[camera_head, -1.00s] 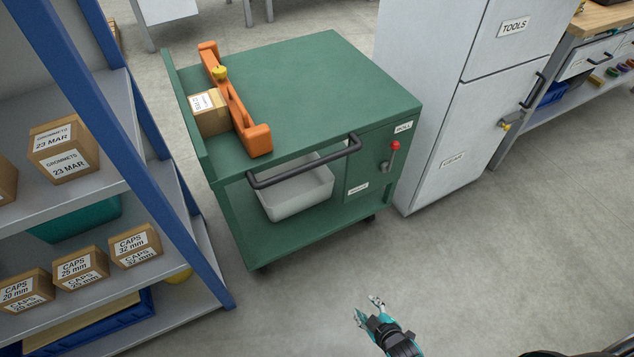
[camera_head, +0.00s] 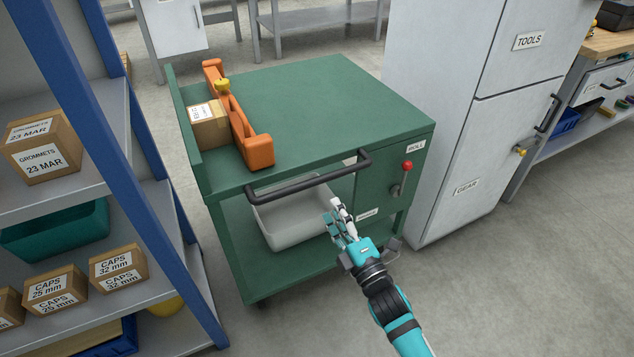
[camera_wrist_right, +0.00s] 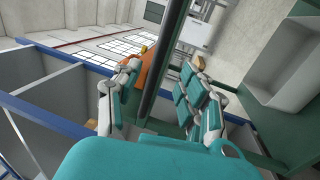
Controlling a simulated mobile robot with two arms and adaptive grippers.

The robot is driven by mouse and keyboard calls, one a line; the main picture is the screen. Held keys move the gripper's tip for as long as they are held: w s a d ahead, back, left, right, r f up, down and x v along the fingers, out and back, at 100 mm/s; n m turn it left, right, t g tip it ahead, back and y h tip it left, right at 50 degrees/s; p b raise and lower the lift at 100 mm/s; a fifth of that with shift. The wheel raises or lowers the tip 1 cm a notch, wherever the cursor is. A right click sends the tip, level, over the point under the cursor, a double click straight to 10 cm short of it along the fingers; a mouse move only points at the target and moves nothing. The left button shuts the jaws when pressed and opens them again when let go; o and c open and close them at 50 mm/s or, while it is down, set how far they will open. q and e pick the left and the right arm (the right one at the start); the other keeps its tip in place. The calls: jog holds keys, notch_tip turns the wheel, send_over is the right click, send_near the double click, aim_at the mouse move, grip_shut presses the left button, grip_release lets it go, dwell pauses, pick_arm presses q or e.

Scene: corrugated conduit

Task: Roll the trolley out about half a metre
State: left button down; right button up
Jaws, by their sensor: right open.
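The green trolley (camera_head: 310,100) stands on the floor between a shelf rack and a grey cabinet. Its black handle bar (camera_head: 312,181) runs across the near side and also shows in the right wrist view (camera_wrist_right: 157,50). A lever with a red knob (camera_head: 406,166) sits on the front panel by a ROLL label. My right gripper (camera_head: 336,213) is open in front of the trolley, just below the handle in the head view. In the right wrist view the bar passes between the spread fingers (camera_wrist_right: 152,98); contact cannot be told. My left gripper is not in view.
On the trolley top lie an orange level-like tool (camera_head: 238,125) and a small carton (camera_head: 207,125). A white bin (camera_head: 292,220) sits on the lower shelf. The blue-posted rack (camera_head: 165,200) is close on the left, the grey cabinet (camera_head: 455,120) on the right. Floor at front right is clear.

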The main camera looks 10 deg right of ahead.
aim_at(317, 184)
pick_arm(q)
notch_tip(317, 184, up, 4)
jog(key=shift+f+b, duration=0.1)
jog(key=shift+b, duration=0.35)
pick_arm(e)
jog(key=x, duration=0.9)
jog(key=shift+w+a, duration=0.1)
jog(key=shift+w, duration=0.2)
jog(key=shift+c, duration=0.3)
grip_shut()
